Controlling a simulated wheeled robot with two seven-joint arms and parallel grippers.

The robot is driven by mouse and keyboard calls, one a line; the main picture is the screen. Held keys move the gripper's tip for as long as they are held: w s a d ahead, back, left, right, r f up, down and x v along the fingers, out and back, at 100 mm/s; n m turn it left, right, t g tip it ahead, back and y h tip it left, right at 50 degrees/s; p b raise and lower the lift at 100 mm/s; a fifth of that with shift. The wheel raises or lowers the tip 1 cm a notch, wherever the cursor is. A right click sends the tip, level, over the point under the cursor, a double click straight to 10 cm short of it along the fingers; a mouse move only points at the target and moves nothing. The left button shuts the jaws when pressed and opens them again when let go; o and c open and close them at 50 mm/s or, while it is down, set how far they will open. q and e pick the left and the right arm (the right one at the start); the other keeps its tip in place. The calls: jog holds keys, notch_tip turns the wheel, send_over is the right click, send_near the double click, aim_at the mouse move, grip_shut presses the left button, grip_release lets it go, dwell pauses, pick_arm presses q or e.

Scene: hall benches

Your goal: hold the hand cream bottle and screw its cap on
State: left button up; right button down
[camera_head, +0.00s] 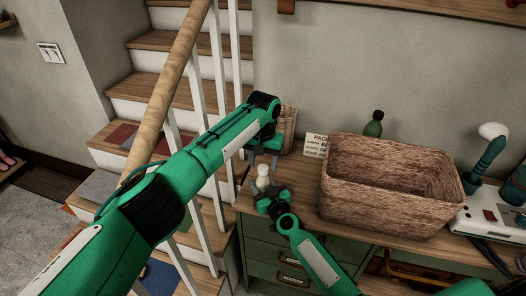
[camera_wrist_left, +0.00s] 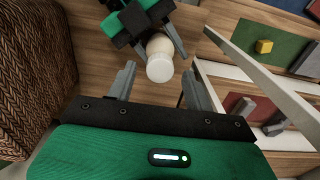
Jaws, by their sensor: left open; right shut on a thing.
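The hand cream bottle (camera_head: 263,183) is small and pale, and stands roughly upright in my right gripper (camera_head: 264,194) above the bench's left end. Its round white cap (camera_head: 263,170) is on top; how tightly it sits cannot be told. In the left wrist view the cap (camera_wrist_left: 160,69) faces the camera, with the cream bottle body (camera_wrist_left: 158,43) behind it, between the right gripper's fingers. My left gripper (camera_head: 264,156) points down just above the cap. Its fingers are open, one on each side of the cap, with gaps visible in the left wrist view.
A large woven basket (camera_head: 390,205) fills the middle of the wooden bench. Behind are a small wicker bin (camera_head: 287,130), a lettered card (camera_head: 315,146) and a green bottle (camera_head: 374,124). A white device (camera_head: 490,215) stands right. The stair railing (camera_head: 187,215) is close on the left.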

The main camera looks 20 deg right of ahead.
pick_arm(q)
jog(key=shift+f, duration=0.8)
jog(key=shift+c, duration=0.4)
jog(key=c, duration=1)
jog(key=o, duration=1.1)
jog(key=shift+o, duration=0.2)
jog(key=shift+r, duration=0.1)
notch_tip(320, 180, up, 12)
